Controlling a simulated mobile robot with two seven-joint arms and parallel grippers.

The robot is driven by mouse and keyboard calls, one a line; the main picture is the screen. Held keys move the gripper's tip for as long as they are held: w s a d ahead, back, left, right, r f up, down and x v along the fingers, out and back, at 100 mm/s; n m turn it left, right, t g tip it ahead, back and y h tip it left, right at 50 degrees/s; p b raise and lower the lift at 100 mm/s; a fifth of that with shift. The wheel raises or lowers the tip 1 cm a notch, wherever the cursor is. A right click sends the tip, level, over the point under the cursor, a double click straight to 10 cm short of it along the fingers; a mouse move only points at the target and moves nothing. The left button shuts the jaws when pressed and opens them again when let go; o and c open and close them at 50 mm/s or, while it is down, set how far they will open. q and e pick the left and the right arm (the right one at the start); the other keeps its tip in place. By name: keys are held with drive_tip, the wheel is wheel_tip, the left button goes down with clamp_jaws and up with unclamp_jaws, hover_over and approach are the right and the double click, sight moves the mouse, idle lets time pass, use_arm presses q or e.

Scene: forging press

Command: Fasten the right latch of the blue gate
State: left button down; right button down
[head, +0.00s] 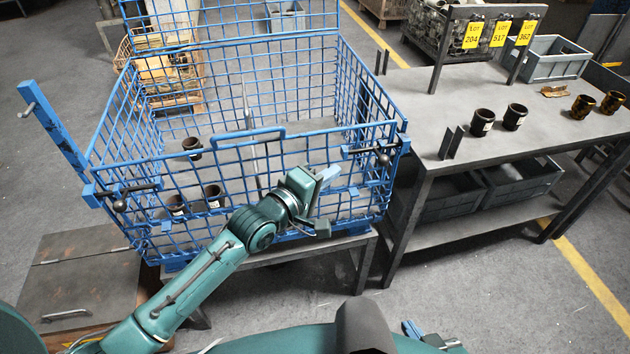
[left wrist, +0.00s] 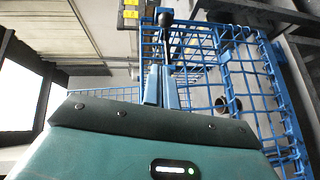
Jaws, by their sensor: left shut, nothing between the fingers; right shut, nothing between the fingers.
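The blue gate (head: 247,136) stands upright as the front panel of a blue wire cage. Its right latch (head: 366,152) is at the gate's top right corner, a dark lever lying roughly level with a black ball knob at its right end. The left latch (head: 137,189) is at the top left corner, also with a black knob. My left gripper (head: 330,173) is shut and empty in front of the gate, below and left of the right latch. In the left wrist view a black knob (left wrist: 165,19) shows just beyond the shut fingers (left wrist: 161,85). My right gripper (head: 411,328) is shut, low at the bottom edge.
Several dark cups (head: 192,147) stand inside the cage. A grey table (head: 450,110) with more cups stands close to the cage's right, with grey crates (head: 520,180) below. A brown cabinet (head: 85,270) is at lower left. Floor is clear at lower right.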

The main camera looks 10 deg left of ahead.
use_arm(q)
drive_tip(key=shift+v, duration=1.7)
drive_tip(key=s+a+f+m+g+y, duration=0.1)
drive_tip(key=s+a+f+m+y, duration=0.1)
drive_tip(key=s+a+f+m, duration=0.1)
drive_tip(key=s+a+f+m+g+y, duration=0.1)
drive_tip(key=s+a+f+m+y, duration=0.1)
drive_tip(key=s+f+m, duration=0.3)
drive_tip(key=s+a+f+m+y, duration=0.2)
drive_tip(key=s+a+f+m, duration=0.1)
drive_tip(key=s+f, duration=0.5)
drive_tip(key=s+m, duration=0.1)
drive_tip(key=s, duration=0.2)
drive_tip(key=shift+s+a+f+g, duration=0.2)
drive_tip(key=shift+s+a+g, duration=0.15)
drive_tip(key=shift+s+g, duration=0.05)
